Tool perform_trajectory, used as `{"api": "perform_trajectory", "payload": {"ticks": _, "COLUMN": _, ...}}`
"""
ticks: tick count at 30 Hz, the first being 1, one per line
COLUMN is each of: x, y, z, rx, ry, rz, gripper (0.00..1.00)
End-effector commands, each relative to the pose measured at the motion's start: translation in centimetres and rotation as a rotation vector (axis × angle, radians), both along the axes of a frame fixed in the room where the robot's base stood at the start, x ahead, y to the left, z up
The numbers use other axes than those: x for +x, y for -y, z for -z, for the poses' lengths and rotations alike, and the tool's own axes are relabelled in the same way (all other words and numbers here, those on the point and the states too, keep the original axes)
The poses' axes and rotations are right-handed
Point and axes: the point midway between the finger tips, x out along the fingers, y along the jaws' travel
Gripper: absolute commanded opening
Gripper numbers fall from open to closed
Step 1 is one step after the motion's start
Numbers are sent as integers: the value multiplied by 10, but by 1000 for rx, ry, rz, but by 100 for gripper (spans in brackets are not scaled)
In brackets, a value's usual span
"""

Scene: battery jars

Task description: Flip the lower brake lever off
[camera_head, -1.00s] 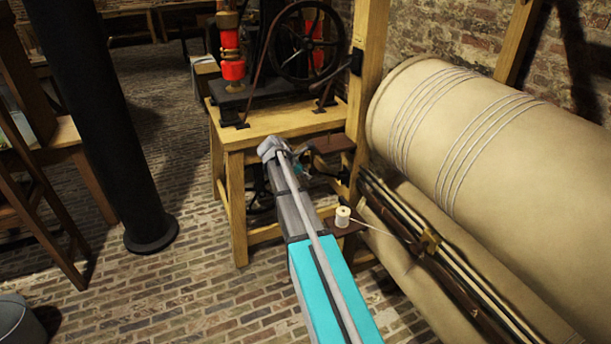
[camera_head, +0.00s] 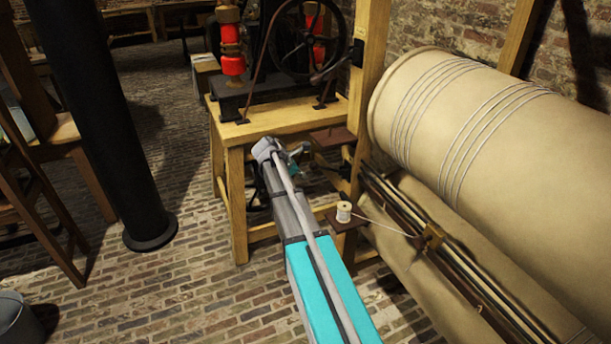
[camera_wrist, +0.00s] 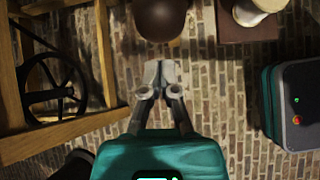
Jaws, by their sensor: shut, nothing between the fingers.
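My gripper (camera_wrist: 158,75) is shut and empty in the wrist view, its fingertips together. A dark brown rounded knob (camera_wrist: 160,18) shows just beyond the fingertips at the top of that view. It may be the end of the lower brake lever, but I cannot tell for sure. A small gap shows between tips and knob in the picture; the true distance is unclear. In the head view my gripper (camera_head: 299,151) is beside the wooden frame, below the brown upper shelf, and is partly hidden by my arm. A dark upper lever (camera_head: 328,70) stands by the post near the wheel.
A brown ledge (camera_head: 345,224) with a white thread spool (camera_head: 344,211) is right of my arm. A large cloth roll (camera_head: 480,140) fills the right side. The wooden stand (camera_head: 238,205) carries a spoked wheel (camera_head: 308,40).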

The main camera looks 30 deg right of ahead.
Motion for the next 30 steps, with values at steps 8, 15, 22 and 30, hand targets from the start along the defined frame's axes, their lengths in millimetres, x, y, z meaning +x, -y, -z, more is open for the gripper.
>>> {"api": "perform_trajectory", "payload": {"ticks": 8, "x": 1, "y": -10, "z": -2, "rx": 1, "ry": 0, "rz": 0, "gripper": 0}}
{"api": "perform_trajectory", "payload": {"ticks": 15, "x": 1, "y": -21, "z": -17, "rx": 1, "ry": -1, "rz": 1, "gripper": 0}}
{"api": "perform_trajectory", "payload": {"ticks": 22, "x": 2, "y": -35, "z": -36, "rx": 1, "ry": -1, "rz": -1, "gripper": 0}}
{"api": "perform_trajectory", "payload": {"ticks": 30, "x": 2, "y": -51, "z": -58, "rx": 1, "ry": 0, "rz": 1, "gripper": 0}}
